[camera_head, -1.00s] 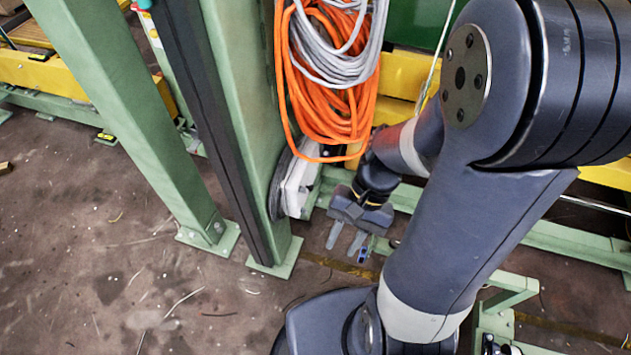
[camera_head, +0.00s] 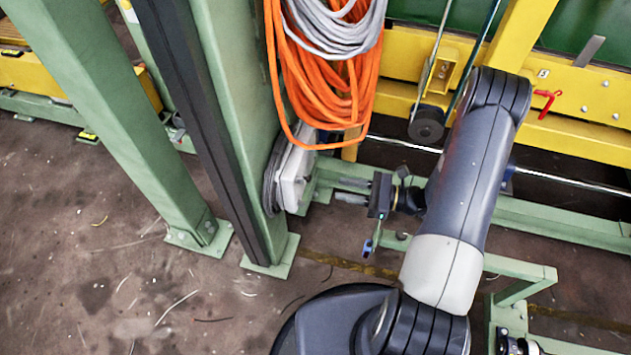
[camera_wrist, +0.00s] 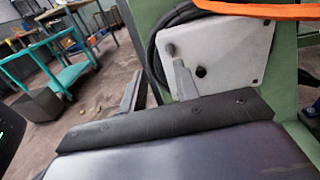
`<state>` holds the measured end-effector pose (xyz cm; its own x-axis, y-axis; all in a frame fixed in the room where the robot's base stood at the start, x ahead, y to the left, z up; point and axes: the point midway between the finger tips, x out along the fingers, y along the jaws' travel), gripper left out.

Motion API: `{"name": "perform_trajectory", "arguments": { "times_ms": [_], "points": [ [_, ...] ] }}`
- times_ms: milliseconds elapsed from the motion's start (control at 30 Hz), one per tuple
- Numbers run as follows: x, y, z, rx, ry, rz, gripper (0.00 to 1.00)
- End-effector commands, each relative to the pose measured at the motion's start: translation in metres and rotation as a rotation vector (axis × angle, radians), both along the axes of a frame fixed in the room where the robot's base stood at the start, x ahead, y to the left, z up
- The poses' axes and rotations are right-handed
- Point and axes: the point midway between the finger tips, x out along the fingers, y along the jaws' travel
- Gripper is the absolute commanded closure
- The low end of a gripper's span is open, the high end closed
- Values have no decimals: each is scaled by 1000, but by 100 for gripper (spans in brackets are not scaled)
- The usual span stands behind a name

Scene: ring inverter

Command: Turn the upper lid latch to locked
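A pale grey box (camera_head: 295,178) is fixed to the green post under the hanging cables. In the wrist view its flat grey lid (camera_wrist: 232,48) faces me, with a round grey knob (camera_wrist: 171,48) at upper left and a dark round fitting (camera_wrist: 201,71) lower down. I cannot tell which is the upper latch or how it is turned. My gripper (camera_head: 340,190) is open and empty, to the right of the box and apart from it. In the wrist view my gripper (camera_wrist: 158,67) has its fingers spread; the right finger overlaps the lid's left part, and the left finger is left of the box.
Orange cable (camera_head: 318,85) and grey cable (camera_head: 325,30) hang on the post above the box. A green floor rail (camera_head: 560,240) and a yellow beam (camera_head: 600,140) with a red handle (camera_head: 546,103) lie at right. Open floor (camera_head: 110,300) lies at lower left.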

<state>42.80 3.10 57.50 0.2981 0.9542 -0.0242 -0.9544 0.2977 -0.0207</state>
Motion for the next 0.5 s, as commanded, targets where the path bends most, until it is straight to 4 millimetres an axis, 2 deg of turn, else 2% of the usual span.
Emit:
{"name": "perform_trajectory", "arguments": {
  "times_ms": [100, 233, 500],
  "points": [
    [5, -5, -9, 27, 10, -41, 70],
    [8, 0, -10, 32, 12, -47, 70],
    [21, 38, -10, 30, 13, -41, 70]
  ]
}}
